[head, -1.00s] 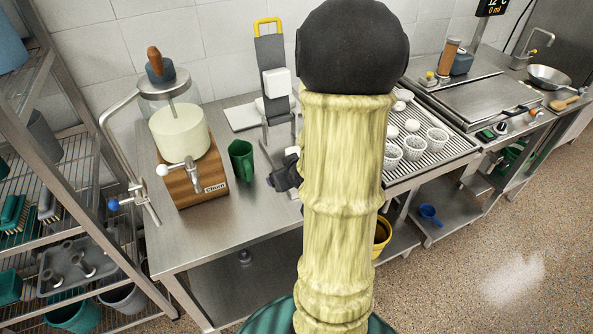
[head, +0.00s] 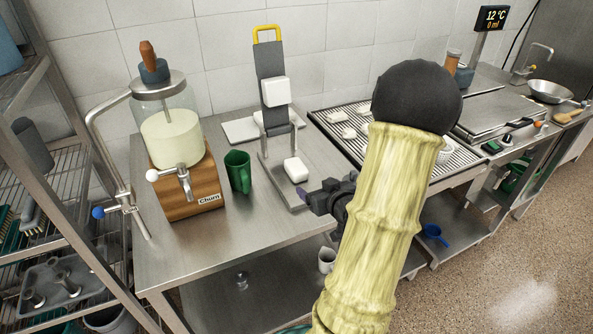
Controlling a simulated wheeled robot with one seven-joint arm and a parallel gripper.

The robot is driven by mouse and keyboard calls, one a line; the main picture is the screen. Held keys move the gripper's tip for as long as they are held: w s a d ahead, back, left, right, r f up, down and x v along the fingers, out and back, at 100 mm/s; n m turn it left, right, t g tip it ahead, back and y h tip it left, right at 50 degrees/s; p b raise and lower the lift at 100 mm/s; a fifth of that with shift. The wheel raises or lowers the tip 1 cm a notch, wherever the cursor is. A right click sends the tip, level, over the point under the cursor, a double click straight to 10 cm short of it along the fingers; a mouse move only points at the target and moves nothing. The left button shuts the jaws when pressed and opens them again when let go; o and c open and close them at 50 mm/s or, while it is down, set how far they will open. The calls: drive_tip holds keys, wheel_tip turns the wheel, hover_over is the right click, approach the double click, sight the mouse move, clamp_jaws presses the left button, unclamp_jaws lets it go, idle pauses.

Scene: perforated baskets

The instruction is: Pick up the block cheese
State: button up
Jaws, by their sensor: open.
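A small white block, which looks like the block cheese (head: 296,169), lies on the metal base of an upright grey press with a yellow handle (head: 268,33). A second white block (head: 276,91) is part of or fixed to the press's upright; I cannot tell which. My gripper (head: 308,198) is dark and open, just in front of and slightly right of the lower block. It is apart from the block as far as I can see, with nothing visible in its jaws. My arm hides the area behind and to the right of it.
A churn with a glass jar (head: 172,138) and a green mug (head: 238,171) stand left of the press. A slatted drain tray (head: 330,120) with white pieces is at right. The table's front left is clear.

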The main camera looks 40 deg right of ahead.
sight(300, 171)
drive_tip(key=x, duration=1.1)
drive_tip(key=shift+d+p, duration=0.15)
drive_tip(key=shift+p, duration=0.25)
drive_tip(key=shift+d+p+x, duration=0.2)
drive_tip(key=shift+p+x, duration=0.1)
drive_tip(key=shift+x, duration=1)
drive_tip(key=shift+d+p+x, duration=0.2)
drive_tip(key=shift+p+x, duration=0.1)
drive_tip(key=shift+x, duration=0.95)
drive_tip(key=shift+s+r, duration=0.1)
drive_tip(key=shift+r, duration=0.05)
drive_tip(key=c, duration=1.2)
drive_tip(key=shift+r, duration=0.15)
